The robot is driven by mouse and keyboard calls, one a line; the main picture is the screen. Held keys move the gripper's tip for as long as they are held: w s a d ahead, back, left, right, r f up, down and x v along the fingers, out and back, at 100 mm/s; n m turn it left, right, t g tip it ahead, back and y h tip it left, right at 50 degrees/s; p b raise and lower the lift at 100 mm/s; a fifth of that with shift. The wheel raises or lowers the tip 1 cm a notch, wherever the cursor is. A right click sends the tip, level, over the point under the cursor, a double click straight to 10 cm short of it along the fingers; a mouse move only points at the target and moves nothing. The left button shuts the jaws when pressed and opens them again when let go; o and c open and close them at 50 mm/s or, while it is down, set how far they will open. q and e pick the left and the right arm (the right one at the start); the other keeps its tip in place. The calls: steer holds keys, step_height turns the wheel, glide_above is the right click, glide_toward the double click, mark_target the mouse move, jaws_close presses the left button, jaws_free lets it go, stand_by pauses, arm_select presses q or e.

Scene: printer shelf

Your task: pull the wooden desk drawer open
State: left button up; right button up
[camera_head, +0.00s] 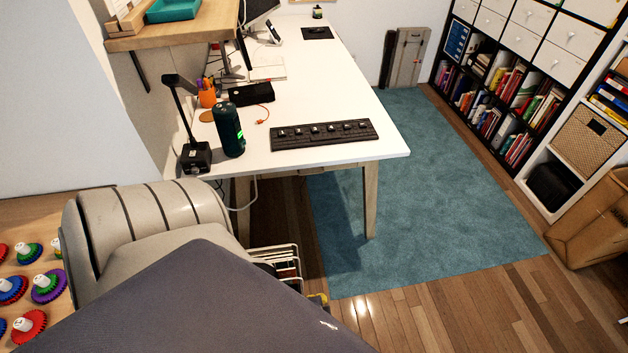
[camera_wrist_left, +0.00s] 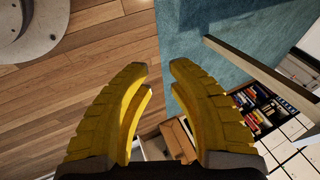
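The white desk (camera_head: 315,90) stands on wooden legs. A thin wooden strip (camera_head: 300,172) shows under its near edge; I cannot tell whether it is the drawer front. No drawer handle is clearly visible. My left gripper has yellow fingers (camera_wrist_left: 161,66) that stand apart with nothing between them. In the head view only a small yellow part of it (camera_head: 320,299) shows, low and in front of the desk, mostly hidden behind my grey arm. In the left wrist view a pale wooden bar (camera_wrist_left: 258,72), perhaps a desk leg, lies right of the fingers, apart from them. My right gripper is not in view.
A keyboard (camera_head: 322,134), a dark green cylinder (camera_head: 228,130) and a black lamp (camera_head: 194,155) stand on the desk. A white wire rack (camera_head: 280,262) is close to my arm. The teal rug (camera_head: 440,190) is clear. A bookshelf (camera_head: 520,75) stands at the right.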

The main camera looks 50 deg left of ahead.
arm_select(q)
steer(key=w+a+r+n+t, duration=0.1)
steer(key=w+r, duration=0.2)
steer(key=r, duration=0.4)
steer(key=w+a+r+n+t, duration=0.1)
steer(key=w+a+r+t, duration=0.15)
steer(key=r, duration=0.45)
steer(key=w+a+n+t+h, duration=0.1)
steer(key=w+a+n+t, duration=0.15)
steer(key=w+n, duration=0.55)
steer(key=w+a+f+n+t+y, duration=0.15)
steer(key=a+n+t+y, duration=0.35)
steer(key=a+n+y, duration=1.15)
steer(key=w+a+r+n+h, duration=0.1)
steer(key=w+a+h, duration=0.1)
steer(key=w+a, duration=0.2)
steer(key=w+a+n+h, duration=0.1)
steer(key=w+a+n, duration=0.1)
steer(key=w+a, duration=0.3)
steer(key=w+a+r+n+h, duration=0.1)
steer(key=w+a+h, duration=0.1)
steer(key=w+a, duration=0.2)
steer(key=shift+w+a+r+n+h, duration=0.1)
steer(key=shift+a+r+n+h, duration=0.1)
steer(key=shift+a, duration=0.4)
steer(key=shift+w+a+r+n+h, duration=0.1)
steer(key=shift+a+n+h, duration=0.05)
steer(key=shift+a, duration=0.45)
jaws_close()
